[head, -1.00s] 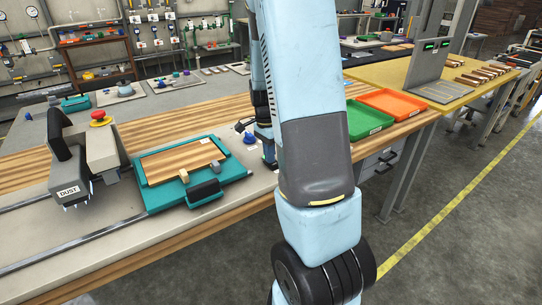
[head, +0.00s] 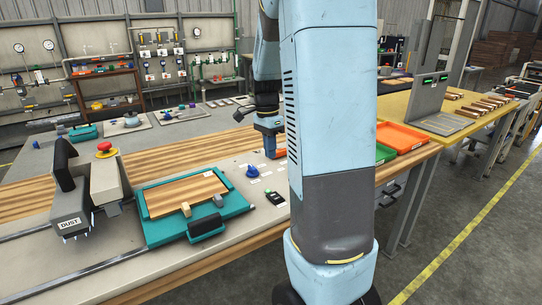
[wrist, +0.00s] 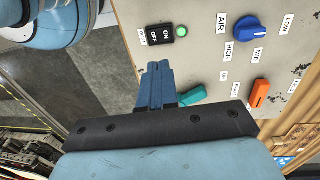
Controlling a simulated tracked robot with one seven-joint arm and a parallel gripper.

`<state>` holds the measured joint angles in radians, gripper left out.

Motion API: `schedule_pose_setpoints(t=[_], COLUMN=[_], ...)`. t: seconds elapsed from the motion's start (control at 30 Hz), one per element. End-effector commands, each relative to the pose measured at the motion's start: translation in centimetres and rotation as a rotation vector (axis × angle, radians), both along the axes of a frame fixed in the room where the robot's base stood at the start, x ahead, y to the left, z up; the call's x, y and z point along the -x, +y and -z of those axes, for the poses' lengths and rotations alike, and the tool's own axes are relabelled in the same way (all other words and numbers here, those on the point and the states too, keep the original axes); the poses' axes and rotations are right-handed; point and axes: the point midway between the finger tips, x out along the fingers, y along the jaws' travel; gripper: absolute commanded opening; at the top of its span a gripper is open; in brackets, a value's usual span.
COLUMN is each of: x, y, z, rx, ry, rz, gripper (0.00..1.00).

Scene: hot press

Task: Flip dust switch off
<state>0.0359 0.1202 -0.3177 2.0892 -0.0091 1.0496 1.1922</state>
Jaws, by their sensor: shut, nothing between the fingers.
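A black rocker switch (wrist: 160,33) marked ON and OFF sits on the pale panel in the wrist view, beside a lit green lamp (wrist: 181,30). Its small side label is too small to read. In the head view the black switch (head: 275,198) is right of the teal press bed. A teal lever (wrist: 192,95) and an orange lever (wrist: 260,93) also show; I cannot tell which control is the dust switch. My gripper (wrist: 157,70) is shut and empty, its fingertips apart from the rocker in the picture.
A blue knob (wrist: 250,30) with AIR, LOW, MID and HIGH labels is on the panel. The teal press bed (head: 155,232) holds a wooden board (head: 183,190). A red button (head: 105,148) tops the press head. Green (head: 386,153) and orange (head: 400,138) trays lie at right.

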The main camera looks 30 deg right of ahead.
Motion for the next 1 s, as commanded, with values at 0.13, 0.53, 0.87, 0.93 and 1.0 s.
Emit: schedule_pose_setpoints(t=[0.13, 0.53, 0.87, 0.93, 1.0], x=[0.0, 0.9, 1.2, 1.2, 1.3], y=[0.0, -0.5, -0.6, -0.6, -0.6], z=[0.0, -0.3, -0.3, -0.3, 0.0], rx=[0.0, -0.001, 0.0, -0.001, -0.001], ry=[0.0, 0.0, 0.002, 0.002, 0.003], rz=[0.0, 0.003, 0.002, 0.002, 0.002], gripper=[0.0, 0.0, 0.0, 0.0, 0.0])
